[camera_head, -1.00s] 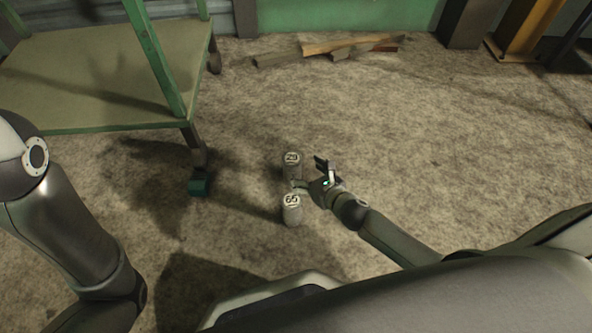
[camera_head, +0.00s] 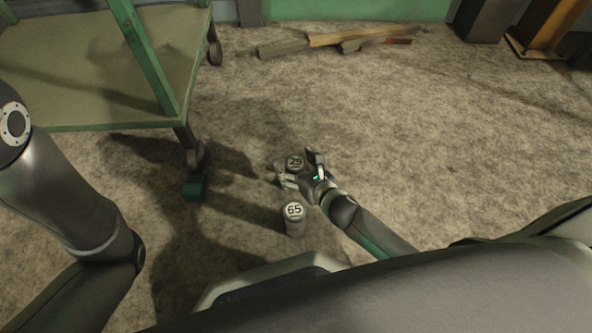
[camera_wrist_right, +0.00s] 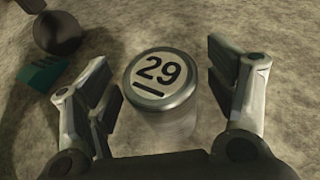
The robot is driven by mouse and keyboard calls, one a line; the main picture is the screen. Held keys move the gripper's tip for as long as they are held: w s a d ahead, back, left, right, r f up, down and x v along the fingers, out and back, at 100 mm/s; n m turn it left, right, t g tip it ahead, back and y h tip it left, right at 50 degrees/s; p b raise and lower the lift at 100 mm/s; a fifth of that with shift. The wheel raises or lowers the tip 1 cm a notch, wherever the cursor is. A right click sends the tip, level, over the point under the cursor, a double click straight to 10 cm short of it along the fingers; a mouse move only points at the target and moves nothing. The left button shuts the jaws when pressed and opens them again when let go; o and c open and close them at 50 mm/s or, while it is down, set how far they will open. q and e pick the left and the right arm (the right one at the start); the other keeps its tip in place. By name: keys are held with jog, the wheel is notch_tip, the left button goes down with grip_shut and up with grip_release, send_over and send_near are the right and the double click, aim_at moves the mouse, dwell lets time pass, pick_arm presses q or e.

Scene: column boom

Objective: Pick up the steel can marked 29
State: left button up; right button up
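The steel can marked 29 (camera_head: 295,161) stands upright on the floor, partly hidden by my right gripper (camera_head: 297,168). In the right wrist view the can (camera_wrist_right: 162,78) shows its white lid with the black number, between the two fingers of the right gripper (camera_wrist_right: 168,92). The fingers are open, one on each side, with a gap to the can on both sides. My left arm is at the left of the head view; its gripper is out of the picture.
A second can marked 65 (camera_head: 294,219) stands just nearer to me than the right gripper. A green wheeled cart (camera_head: 150,60) is at the upper left. Wood pieces (camera_head: 340,40) lie at the back. The floor to the right is clear.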

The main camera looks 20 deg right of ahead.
jog(key=c, duration=1.2)
jog(key=shift+c, duration=0.3)
jog(key=shift+r, duration=0.15)
